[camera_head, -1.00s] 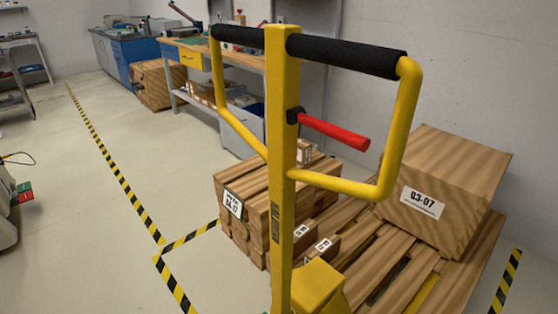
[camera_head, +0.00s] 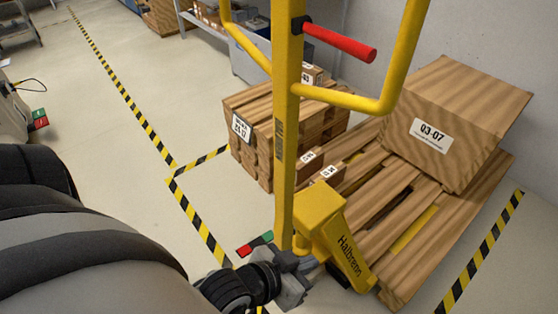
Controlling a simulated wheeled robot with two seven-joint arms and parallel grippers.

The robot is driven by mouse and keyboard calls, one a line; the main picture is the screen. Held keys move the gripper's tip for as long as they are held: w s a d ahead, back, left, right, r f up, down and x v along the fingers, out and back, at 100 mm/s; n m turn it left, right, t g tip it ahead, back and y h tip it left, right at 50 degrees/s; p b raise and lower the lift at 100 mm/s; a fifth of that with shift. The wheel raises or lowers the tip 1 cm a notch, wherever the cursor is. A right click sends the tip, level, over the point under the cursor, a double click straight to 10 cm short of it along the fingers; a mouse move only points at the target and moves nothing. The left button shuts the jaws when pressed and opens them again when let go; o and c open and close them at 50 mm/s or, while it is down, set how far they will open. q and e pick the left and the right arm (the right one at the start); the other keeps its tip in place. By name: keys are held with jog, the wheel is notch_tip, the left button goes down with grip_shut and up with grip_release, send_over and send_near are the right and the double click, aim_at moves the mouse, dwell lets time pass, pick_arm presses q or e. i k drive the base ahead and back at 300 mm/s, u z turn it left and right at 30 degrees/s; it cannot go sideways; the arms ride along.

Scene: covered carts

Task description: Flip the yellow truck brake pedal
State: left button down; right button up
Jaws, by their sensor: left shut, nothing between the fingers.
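The yellow pallet truck (camera_head: 285,150) stands in the middle, with an upright handle post, a looped handle and a red lever (camera_head: 340,42). Low at the left of its base is a small brake pedal (camera_head: 257,244), with a red part on the left and a green part on the right. My left gripper (camera_head: 296,284) is low beside the foot of the truck, just below and to the right of the pedal in the picture. It is shut and empty. Whether it touches the truck or pedal, I cannot tell. My right gripper is not in view.
Stacked wooden crates (camera_head: 265,130) stand behind the post. Black-and-yellow floor tape (camera_head: 200,225) runs at left. Another machine (camera_head: 12,110) stands at the left edge; floor between is clear.

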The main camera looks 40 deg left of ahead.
aim_at(246, 249)
jog(key=z, duration=0.15)
jog(key=k, duration=0.75)
jog(key=u, duration=1)
jog(key=i, duration=1)
jog(key=z, duration=0.05)
